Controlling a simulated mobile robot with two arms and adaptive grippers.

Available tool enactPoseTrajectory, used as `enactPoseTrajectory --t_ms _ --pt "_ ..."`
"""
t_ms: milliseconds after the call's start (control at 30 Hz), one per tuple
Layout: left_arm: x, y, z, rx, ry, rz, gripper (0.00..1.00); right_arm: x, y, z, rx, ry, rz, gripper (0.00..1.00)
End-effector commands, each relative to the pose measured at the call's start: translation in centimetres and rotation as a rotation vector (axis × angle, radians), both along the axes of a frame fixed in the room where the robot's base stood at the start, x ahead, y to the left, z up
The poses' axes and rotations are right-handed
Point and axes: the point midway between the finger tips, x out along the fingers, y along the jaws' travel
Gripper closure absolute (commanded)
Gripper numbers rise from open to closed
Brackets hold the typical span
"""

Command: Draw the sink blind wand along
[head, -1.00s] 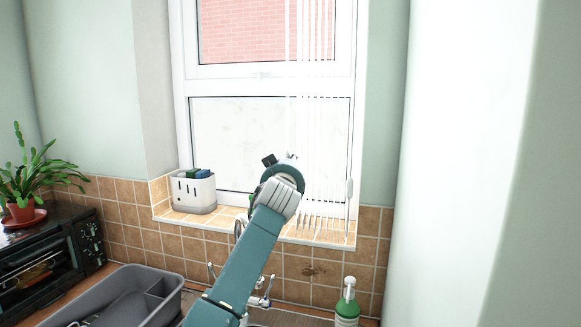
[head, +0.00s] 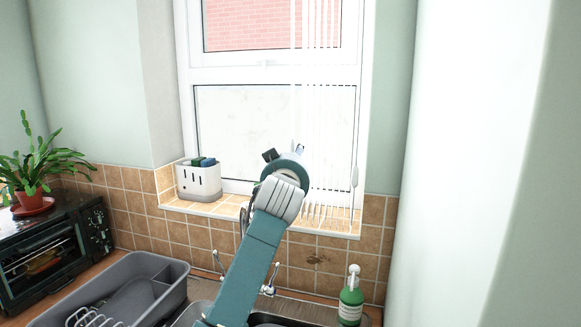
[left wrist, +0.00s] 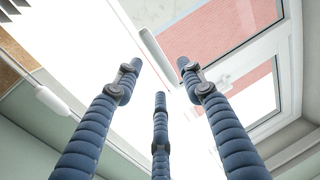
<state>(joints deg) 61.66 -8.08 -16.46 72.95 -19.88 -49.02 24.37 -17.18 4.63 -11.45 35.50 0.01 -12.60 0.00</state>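A slim pale wand-like piece with a swollen end (head: 354,182) hangs at the right side of the window, beside the white blind strips (head: 318,120). A white bulb on a thin cord (left wrist: 50,98), likely the same piece, shows in the left wrist view, left of my fingers and apart from them. My left gripper (head: 283,160) is in front of the window, left of the strips; its fingers are mostly hidden behind my wrist. In the left wrist view my left gripper (left wrist: 160,80) has three blue fingers spread, with nothing between them. My right gripper is out of sight.
A white caddy (head: 198,182) stands on the tiled sill (head: 225,208). Below are a tap (head: 270,283), a green soap bottle (head: 351,300) and a grey dish rack (head: 120,285). A toaster oven (head: 50,255) with a plant (head: 35,170) is left. A pale column (head: 465,170) is right.

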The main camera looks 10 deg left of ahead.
Motion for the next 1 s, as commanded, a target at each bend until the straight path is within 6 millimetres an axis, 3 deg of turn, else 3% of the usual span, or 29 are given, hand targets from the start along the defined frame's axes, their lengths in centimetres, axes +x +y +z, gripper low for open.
enactPoseTrajectory --t_ms 200,400,867,1000 --pt "-3.6 0.0 -0.1 -0.002 0.000 -0.001 0.60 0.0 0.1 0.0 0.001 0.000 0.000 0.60" --pt "-5.7 -0.1 -0.1 -0.001 0.001 -0.001 0.60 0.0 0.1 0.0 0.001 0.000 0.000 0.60" --pt "-6.3 0.0 0.1 0.000 0.001 0.000 0.60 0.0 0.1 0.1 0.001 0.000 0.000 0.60" --pt "-6.3 0.0 2.1 0.000 0.000 0.000 0.60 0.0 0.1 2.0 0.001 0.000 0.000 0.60"
